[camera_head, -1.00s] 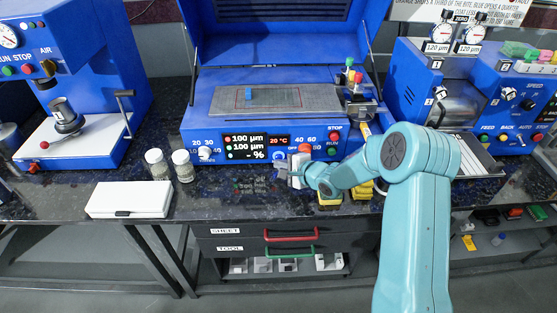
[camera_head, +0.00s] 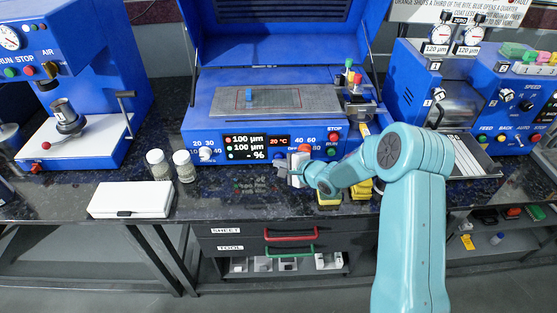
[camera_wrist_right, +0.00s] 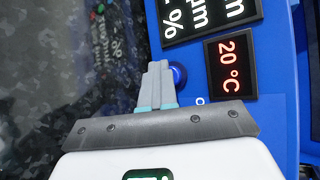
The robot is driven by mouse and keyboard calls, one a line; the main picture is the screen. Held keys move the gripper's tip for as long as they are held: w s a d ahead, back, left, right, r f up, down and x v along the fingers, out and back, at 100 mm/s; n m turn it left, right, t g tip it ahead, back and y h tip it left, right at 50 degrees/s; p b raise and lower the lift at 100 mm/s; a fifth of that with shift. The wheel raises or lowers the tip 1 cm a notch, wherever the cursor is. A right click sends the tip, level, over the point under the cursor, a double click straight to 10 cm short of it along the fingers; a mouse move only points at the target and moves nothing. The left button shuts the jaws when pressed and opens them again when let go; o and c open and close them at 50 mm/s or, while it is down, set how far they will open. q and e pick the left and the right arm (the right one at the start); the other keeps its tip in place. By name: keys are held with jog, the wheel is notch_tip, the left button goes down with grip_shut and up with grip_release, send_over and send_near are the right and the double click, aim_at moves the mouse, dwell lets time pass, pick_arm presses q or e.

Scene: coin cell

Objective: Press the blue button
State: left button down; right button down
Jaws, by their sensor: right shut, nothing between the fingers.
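The blue button (camera_wrist_right: 180,74) is a round, lit-looking knob on the front panel of the blue coating machine (camera_head: 205,128), close to the red 20 °C display (camera_wrist_right: 232,61). In the wrist view it shows just right of my fingertips, partly covered by them. My right gripper (camera_head: 281,163) is shut and empty, right in front of the panel at the button; its fingers also show in the wrist view (camera_wrist_right: 157,80). I cannot tell whether the fingertips touch the button. In the head view the button is mostly hidden behind the gripper. My left gripper is out of view.
A red stop button (camera_head: 334,136) and a green run button (camera_head: 332,152) sit right on the same panel. Yellow blocks (camera_head: 360,189) lie under my right arm. Two jars (camera_head: 183,165) and a white case (camera_head: 131,199) stand left on the dark bench.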

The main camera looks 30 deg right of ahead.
jog(key=shift+s, duration=0.15)
jog(key=shift+s+a+b, duration=0.15)
jog(key=shift+s+a, duration=0.4)
jog(key=shift+s, duration=0.3)
jog(key=shift+s+a+b, duration=0.2)
jog(key=shift+s+a, duration=0.35)
jog(key=shift+s, duration=0.35)
jog(key=shift+s+a+b, duration=0.15)
jog(key=shift+s+a, duration=0.4)
jog(key=shift+s, duration=0.3)
